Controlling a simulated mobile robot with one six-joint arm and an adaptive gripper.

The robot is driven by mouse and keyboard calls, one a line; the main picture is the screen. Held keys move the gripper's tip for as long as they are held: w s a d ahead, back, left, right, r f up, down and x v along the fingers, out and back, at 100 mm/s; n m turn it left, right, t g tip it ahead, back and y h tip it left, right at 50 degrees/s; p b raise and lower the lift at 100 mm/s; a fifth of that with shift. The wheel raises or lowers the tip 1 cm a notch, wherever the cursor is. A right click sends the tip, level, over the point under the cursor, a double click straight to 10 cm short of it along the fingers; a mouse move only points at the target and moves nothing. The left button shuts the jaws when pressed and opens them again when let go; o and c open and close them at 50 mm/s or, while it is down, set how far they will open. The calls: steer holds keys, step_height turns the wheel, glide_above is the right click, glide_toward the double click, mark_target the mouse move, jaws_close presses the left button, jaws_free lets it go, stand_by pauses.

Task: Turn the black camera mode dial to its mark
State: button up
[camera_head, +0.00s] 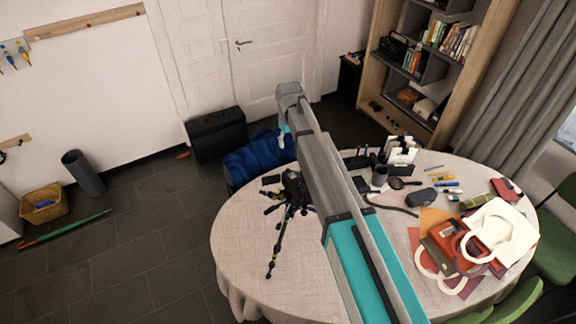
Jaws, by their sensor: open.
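A black tripod (274,254) with spread legs stands on the left part of the round table (243,236). A dark camera-like body (292,184) sits at its top, partly hidden by my arm. The mode dial and its mark cannot be made out at this size. My grey and teal arm reaches from the lower right up over the table and bends down behind the tripod's top. My gripper cannot be made out; my own arm and the dark shapes there hide it.
Bags (500,232), a dark pouch (420,197), a magnifier (402,183), a grey cup (379,176) and pens crowd the table's right and back. A blue bag (258,156) lies beyond the left edge. The table's front left is clear.

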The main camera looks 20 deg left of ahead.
mark_target(288, 170)
steer(key=shift+f, duration=0.25)
step_height(288, 170, down, 13)
steer(key=b, duration=1.3)
steer(key=shift+f+b, duration=0.15)
steer(key=shift+b, duration=0.25)
stand_by(0.3)
jaws_close()
